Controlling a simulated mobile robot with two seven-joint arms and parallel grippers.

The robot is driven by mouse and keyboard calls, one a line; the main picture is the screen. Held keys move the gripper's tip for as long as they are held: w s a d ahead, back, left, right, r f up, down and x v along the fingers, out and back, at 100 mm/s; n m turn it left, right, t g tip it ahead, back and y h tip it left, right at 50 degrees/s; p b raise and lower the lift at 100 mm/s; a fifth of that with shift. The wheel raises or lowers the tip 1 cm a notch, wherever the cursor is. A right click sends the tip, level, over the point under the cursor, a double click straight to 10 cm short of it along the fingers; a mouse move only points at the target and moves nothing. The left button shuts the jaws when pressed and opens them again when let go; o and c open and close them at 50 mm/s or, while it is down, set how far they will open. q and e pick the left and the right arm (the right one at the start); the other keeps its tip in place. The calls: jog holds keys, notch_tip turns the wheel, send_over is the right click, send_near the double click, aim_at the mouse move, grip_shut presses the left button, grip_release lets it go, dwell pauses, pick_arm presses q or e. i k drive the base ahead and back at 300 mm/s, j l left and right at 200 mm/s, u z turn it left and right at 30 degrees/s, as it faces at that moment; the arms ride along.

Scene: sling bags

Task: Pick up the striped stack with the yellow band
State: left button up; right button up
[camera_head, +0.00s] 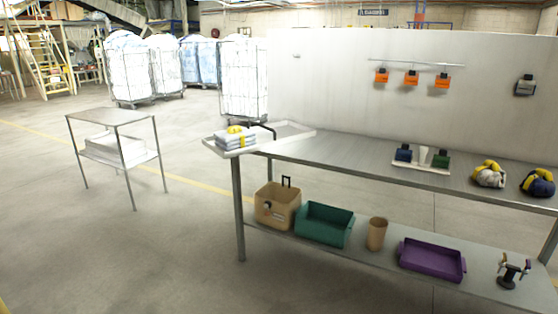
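The striped stack (228,140) is a small pile of folded, white and blue-grey cloth with a yellow band around it and yellow on top. It sits at the left end of the long metal table (330,155), on a pale tray-like surface (291,130). Nothing touches it from above. Neither of my grippers shows in the head view.
A small metal side table (110,117) stands at the left with open floor between. The lower shelf holds a tan box (277,206), a green bin (324,225), a brown cup (377,234) and a purple tray (432,260). Two bundles with yellow straps (488,175) lie at right.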

aim_at(236, 137)
jog(key=i+u, duration=0.25)
jog(key=i, duration=0.4)
jog(key=i+l+u, duration=0.25)
jog(key=i, duration=0.35)
jog(key=j, duration=0.05)
